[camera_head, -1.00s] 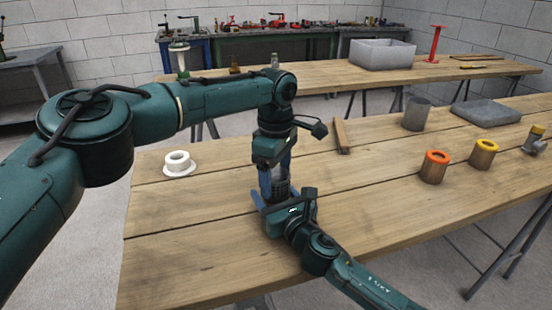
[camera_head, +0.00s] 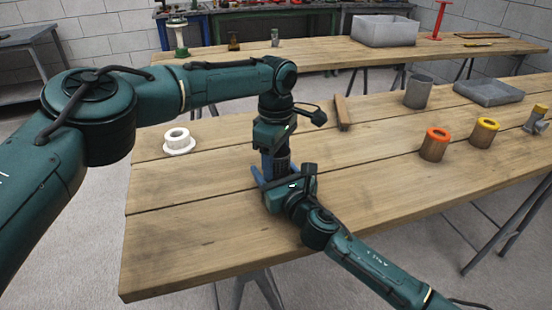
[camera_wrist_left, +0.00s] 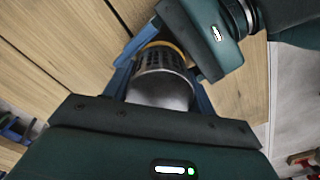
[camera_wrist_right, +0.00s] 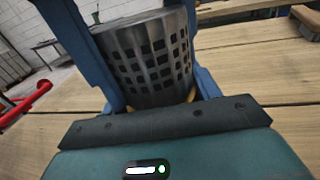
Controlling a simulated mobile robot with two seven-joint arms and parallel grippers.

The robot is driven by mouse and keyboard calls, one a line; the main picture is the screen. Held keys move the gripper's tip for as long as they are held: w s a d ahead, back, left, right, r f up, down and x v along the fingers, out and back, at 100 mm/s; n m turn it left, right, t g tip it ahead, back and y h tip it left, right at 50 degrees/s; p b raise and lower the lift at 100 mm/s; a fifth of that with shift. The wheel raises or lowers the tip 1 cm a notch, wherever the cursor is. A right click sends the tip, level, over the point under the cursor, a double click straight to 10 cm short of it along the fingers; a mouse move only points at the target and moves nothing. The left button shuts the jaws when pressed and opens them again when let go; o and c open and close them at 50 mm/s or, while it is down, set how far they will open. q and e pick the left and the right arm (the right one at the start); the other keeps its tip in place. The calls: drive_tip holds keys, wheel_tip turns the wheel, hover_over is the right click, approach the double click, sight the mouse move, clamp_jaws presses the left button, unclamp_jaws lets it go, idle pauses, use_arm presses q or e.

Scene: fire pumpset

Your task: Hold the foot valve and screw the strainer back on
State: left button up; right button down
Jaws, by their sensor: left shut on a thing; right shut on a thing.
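The strainer (camera_head: 283,160) is a grey metal cylinder with rows of square holes, upright above the near table. Its perforated side fills the right wrist view (camera_wrist_right: 150,60), and its smooth end shows in the left wrist view (camera_wrist_left: 160,90). My left gripper (camera_head: 274,160) points straight down and is shut on the strainer from above. A yellow brass rim of the foot valve (camera_wrist_left: 172,46) shows just beyond the strainer; the rest is hidden. My right gripper (camera_head: 274,178) reaches in low from the right, shut around the valve below the strainer. I cannot tell how far the thread is engaged.
On the near table (camera_head: 200,230) stand a white flanged ring (camera_head: 179,142), a wooden bar (camera_head: 342,113), a grey cup (camera_head: 418,92), a grey tray (camera_head: 488,92), and orange-topped (camera_head: 435,145) and yellow-topped (camera_head: 484,132) cylinders. The table's front left is clear.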

use_arm(q)
drive_tip(key=shift+c, duration=0.8)
drive_tip(key=o, duration=1.1)
drive_tip(key=shift+c, duration=0.2)
drive_tip(key=shift+r, duration=2.3)
drive_tip(key=shift+o, duration=0.5)
drive_tip(key=o, duration=0.4)
